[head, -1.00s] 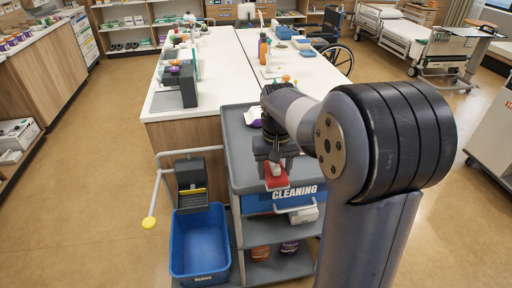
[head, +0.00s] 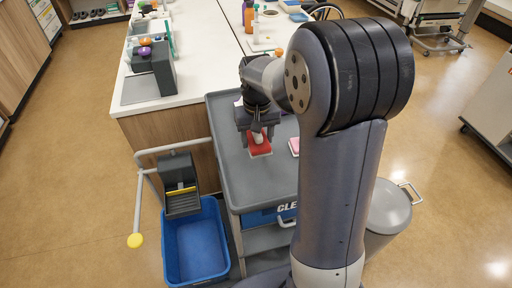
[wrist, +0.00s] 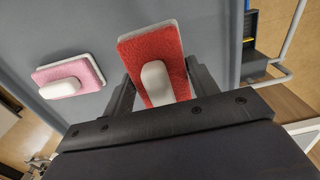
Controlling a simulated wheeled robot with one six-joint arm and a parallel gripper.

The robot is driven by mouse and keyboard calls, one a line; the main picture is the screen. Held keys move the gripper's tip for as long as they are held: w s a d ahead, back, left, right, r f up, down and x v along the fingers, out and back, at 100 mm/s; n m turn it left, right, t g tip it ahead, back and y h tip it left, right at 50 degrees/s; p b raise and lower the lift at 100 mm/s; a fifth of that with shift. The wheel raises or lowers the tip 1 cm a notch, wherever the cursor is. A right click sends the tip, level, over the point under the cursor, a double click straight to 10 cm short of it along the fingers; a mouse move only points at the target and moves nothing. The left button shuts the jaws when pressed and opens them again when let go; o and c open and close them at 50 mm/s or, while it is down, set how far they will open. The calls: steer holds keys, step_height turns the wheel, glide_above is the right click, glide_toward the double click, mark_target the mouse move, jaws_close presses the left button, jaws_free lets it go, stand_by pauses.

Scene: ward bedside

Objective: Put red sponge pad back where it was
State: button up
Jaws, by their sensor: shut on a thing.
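The red sponge pad (head: 259,147) has a white handle on top and a pale underside. My gripper (head: 257,133) is shut on it over the grey top of the cleaning cart (head: 228,169). In the wrist view the red sponge pad (wrist: 153,50) sits between my two fingers (wrist: 157,90), with its white handle toward the camera. I cannot tell whether the pad touches the cart top. A pink sponge pad (wrist: 70,76) with a white handle lies beside it on the cart top; in the head view it is partly hidden by my arm (head: 294,146).
A blue bucket (head: 196,245) with a grey wringer (head: 180,185) stands left of the cart. A white counter (head: 200,60) with bottles and a grey box lies beyond. A grey bin (head: 388,205) is right of my arm. The cart top's front left is clear.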

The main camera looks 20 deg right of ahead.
steer(key=shift+f, duration=2.6)
steer(key=shift+f, duration=0.1)
steer(key=o, duration=1)
steer(key=shift+c, duration=0.2)
step_height(320, 180, up, 12)
steer(key=shift+r, duration=0.15)
